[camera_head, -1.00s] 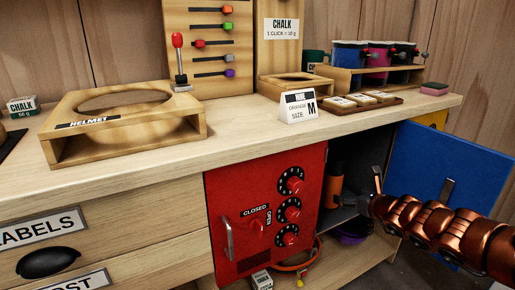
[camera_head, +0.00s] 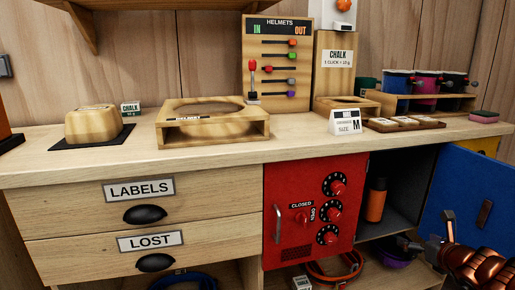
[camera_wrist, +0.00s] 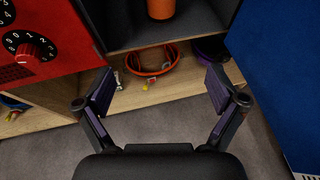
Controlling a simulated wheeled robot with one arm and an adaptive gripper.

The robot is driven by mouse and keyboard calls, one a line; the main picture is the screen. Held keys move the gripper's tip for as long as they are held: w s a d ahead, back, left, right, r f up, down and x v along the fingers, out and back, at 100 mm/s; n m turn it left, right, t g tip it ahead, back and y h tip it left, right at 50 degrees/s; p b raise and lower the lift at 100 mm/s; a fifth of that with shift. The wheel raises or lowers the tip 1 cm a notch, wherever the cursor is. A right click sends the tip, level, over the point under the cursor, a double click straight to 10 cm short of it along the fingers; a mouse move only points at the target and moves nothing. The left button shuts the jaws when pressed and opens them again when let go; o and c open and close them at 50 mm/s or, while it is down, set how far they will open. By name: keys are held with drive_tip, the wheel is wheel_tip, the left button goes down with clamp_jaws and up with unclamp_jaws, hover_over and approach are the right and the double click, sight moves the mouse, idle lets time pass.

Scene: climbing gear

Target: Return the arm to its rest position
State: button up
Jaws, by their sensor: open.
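My copper-coloured arm (camera_head: 474,264) is at the lower right of the head view, in front of the open blue door (camera_head: 470,195). My gripper (camera_wrist: 160,90) shows in the wrist view with its two dark fingers spread wide and nothing between them. Beyond the fingers are the floor and the low shelf of the bench. In the head view the gripper's end is at the right edge of the open cabinet, apart from the orange bottle (camera_head: 376,200) inside it.
The red panel (camera_head: 290,240) with dials is left of the open compartment. The low shelf holds an orange harness (camera_head: 335,268) and a purple item (camera_head: 397,252). On the benchtop stand the helmet stand (camera_head: 212,130), size sign (camera_head: 346,122) and cup rack (camera_head: 420,103). Floor before the shelf is clear.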

drive_tip(key=w+a+r+n+y+p, duration=0.1)
drive_tip(key=a+r+n+y+p, duration=0.4)
drive_tip(key=a+r+n+p, duration=0.85)
drive_tip(key=s+a+r+n+g+y+p, duration=0.1)
drive_tip(key=s+a+r+n+g+p, duration=0.2)
drive_tip(key=a, duration=0.4)
drive_tip(key=s+a+r+n+g+y+p, duration=0.1)
drive_tip(key=s+a+r+n+y, duration=0.15)
drive_tip(key=a+r, duration=0.35)
drive_tip(key=s+a+r+n+g+p, duration=0.1)
drive_tip(key=s+a+r+n+g, duration=0.2)
drive_tip(key=a, duration=0.5)
drive_tip(key=s+a+r+n+g+h+p, duration=0.1)
drive_tip(key=s+a+r+n+g+p, duration=0.1)
drive_tip(key=s+n+p, duration=0.4)
drive_tip(key=s+a+r+n+g+h+p, duration=0.1)
drive_tip(key=s+a+r+n+g+p, duration=0.2)
drive_tip(key=s, duration=0.6)
drive_tip(key=s+d+r+n+g+h+p, duration=0.1)
drive_tip(key=s+d+r+n+h+p, duration=0.1)
drive_tip(key=s+d+p, duration=0.3)
drive_tip(key=s+d+r+n+g+h+p, duration=0.2)
drive_tip(key=s+d+r+h+p, duration=0.1)
drive_tip(key=s, duration=0.6)
drive_tip(key=d+h+p, duration=0.1)
drive_tip(key=d+p, duration=0.1)
drive_tip(key=d, duration=0.1)
drive_tip(key=shift+s+d+r+n+h, duration=0.15)
drive_tip(key=shift+d+r+n+h, duration=0.05)
drive_tip(key=shift+d+n+h, duration=0.2)
